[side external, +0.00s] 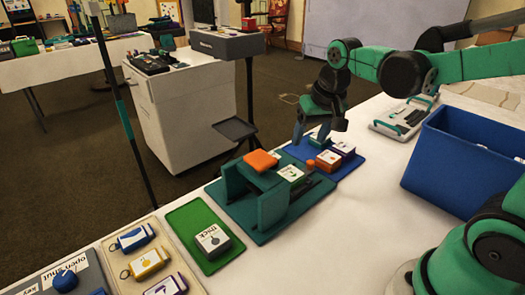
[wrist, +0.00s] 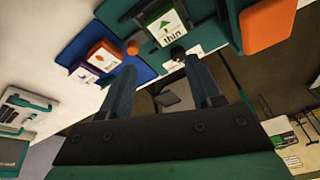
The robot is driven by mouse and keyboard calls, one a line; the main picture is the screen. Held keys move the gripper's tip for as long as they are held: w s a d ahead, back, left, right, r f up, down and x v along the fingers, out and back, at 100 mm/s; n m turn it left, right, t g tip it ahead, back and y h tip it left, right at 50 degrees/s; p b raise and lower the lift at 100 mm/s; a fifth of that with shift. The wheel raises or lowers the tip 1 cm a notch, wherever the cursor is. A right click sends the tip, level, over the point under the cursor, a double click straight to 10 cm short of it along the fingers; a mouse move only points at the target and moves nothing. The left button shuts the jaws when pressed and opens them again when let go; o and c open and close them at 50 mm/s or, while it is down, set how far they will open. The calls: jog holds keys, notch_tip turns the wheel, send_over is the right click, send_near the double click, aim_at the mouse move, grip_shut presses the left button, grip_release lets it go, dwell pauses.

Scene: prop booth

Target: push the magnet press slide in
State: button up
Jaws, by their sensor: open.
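The teal magnet press (side external: 262,208) stands on a teal mat, with an orange block (side external: 262,160) on top. The block also shows at the upper right of the wrist view (wrist: 268,24). A white-and-green block marked "thin" (wrist: 166,28) is beside the press; it shows partly in the side view (side external: 290,173). I cannot tell which part is the slide. A small orange knob (side external: 311,165) is to the right of the "thin" block. My gripper (side external: 311,137) is open, fingers pointing down, beyond the press near the blue mat. No object shows between its fingers.
Orange (side external: 328,160) and purple (side external: 343,150) blocks sit on the blue mat (side external: 352,163). A large blue bin (side external: 455,165) stands at right. A green tray (side external: 192,225) holds a "thick" block (side external: 212,240). White tabletop is clear in front of the press.

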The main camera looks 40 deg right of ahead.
aim_at(310, 162)
jog(key=w+d+f+m+g, duration=0.2)
jog(key=d+f, duration=0.1)
jog(key=w+d+f+m+g, duration=0.1)
jog(key=d, duration=0.1)
jog(key=shift+w+d+f+m, duration=0.2)
jog(key=shift+f+m, duration=0.1)
jog(key=shift+m, duration=0.1)
jog(key=shift+d+f+m+y, duration=0.3)
jog(key=shift+d+f, duration=0.05)
jog(key=shift+f, duration=2.9)
grip_shut()
